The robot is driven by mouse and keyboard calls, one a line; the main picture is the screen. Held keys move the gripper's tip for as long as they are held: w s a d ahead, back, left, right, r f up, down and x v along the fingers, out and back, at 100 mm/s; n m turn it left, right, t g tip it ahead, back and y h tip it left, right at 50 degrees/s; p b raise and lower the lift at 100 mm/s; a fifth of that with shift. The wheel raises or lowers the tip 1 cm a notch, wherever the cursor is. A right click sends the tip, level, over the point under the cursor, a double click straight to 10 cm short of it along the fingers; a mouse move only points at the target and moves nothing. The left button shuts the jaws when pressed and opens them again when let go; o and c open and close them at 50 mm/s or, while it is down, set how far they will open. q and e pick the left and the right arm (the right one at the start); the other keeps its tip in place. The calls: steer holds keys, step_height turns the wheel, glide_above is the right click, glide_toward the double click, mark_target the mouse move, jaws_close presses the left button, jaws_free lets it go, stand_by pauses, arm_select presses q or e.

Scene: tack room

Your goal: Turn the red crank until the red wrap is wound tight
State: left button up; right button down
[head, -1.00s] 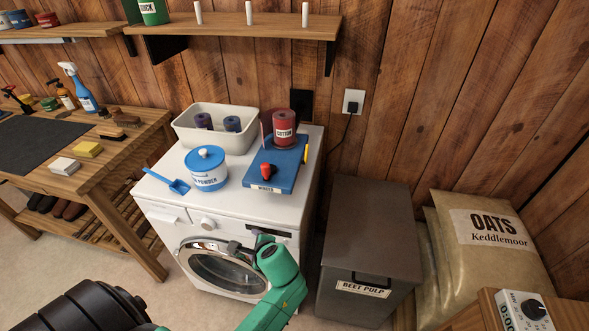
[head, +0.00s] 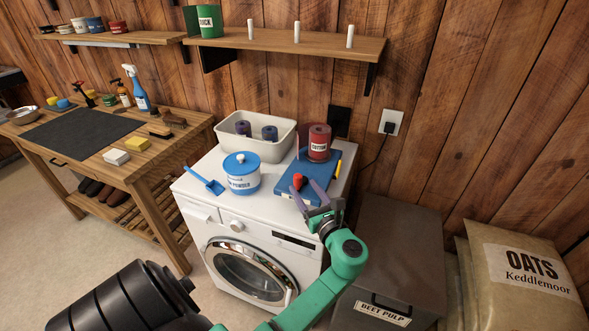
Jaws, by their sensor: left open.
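The red wrap (head: 319,146), a roll labelled COTTON, stands upright at the back of a blue winder board (head: 322,172) on the washing machine. The red crank knob (head: 298,180) is at the board's front left. My left gripper (head: 305,189) is open at the front of the board, with its fingers pointing at the crank and one on each side of the knob in the picture. I cannot tell whether they touch it. The gripper hides the board's front label and part of the crank. My right gripper is not in view.
A blue-lidded powder tub (head: 242,174), a blue scoop (head: 206,181) and a white bin (head: 256,138) with dark rolls share the washing machine (head: 213,199) top. A wooden shelf (head: 280,50) overhangs behind. A grey beet pulp bin (head: 395,240) stands right.

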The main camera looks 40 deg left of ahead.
mark_target(296, 175)
arm_select(q)
steer(key=p+x, duration=0.1)
steer(key=x, duration=0.6)
steer(key=shift+w+a+r, duration=0.1)
steer(key=shift+w+a, duration=0.15)
steer(key=shift+a, duration=0.1)
steer(key=shift+w+a, duration=0.2)
steer(key=shift+a, duration=0.2)
jaws_close()
